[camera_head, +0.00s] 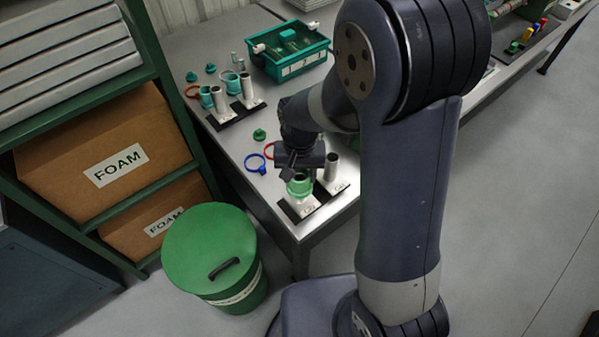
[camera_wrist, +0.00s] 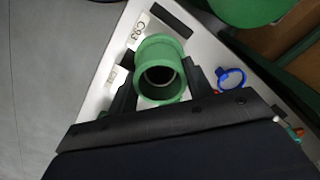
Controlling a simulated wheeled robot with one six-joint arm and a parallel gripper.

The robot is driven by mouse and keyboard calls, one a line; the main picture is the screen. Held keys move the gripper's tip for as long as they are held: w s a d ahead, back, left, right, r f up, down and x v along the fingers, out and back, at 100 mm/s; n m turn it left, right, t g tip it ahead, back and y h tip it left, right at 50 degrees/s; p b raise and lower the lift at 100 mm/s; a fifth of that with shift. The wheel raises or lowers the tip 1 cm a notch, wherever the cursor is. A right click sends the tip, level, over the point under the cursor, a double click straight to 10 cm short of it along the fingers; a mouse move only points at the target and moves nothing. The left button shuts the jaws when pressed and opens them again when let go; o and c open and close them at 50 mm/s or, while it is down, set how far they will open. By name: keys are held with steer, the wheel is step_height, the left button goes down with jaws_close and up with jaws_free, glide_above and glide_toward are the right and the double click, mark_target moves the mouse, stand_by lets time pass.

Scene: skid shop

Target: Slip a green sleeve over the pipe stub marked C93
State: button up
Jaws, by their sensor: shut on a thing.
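My gripper (camera_head: 299,176) is shut on a green sleeve (camera_head: 299,190) at the front corner of the bench. In the wrist view the sleeve (camera_wrist: 159,52) sits upright between the two fingers. A grey pipe rim (camera_wrist: 160,77) shows inside its bore, so the sleeve is lined up with or around that stub. How far down it sits I cannot tell. The tag C93 (camera_wrist: 140,28) lies beside it on the white plate. A second grey stub (camera_head: 331,166) stands bare to the right on the neighbouring plate.
Blue ring (camera_head: 255,163), red ring and small green cap (camera_head: 259,135) lie on the bench (camera_head: 225,142). Farther back stand another group of stubs (camera_head: 219,100) and cups, and a teal tray (camera_head: 289,50). A green bin (camera_head: 210,245) stands by the bench's left corner.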

steer(key=shift+f, duration=0.15)
steer(key=o, duration=1.4)
step_height(320, 180, up, 11)
steer(key=p, duration=0.8)
steer(key=shift+f, duration=0.1)
stand_by(0.8)
step_height(320, 180, down, 8)
steer(key=b, duration=0.6)
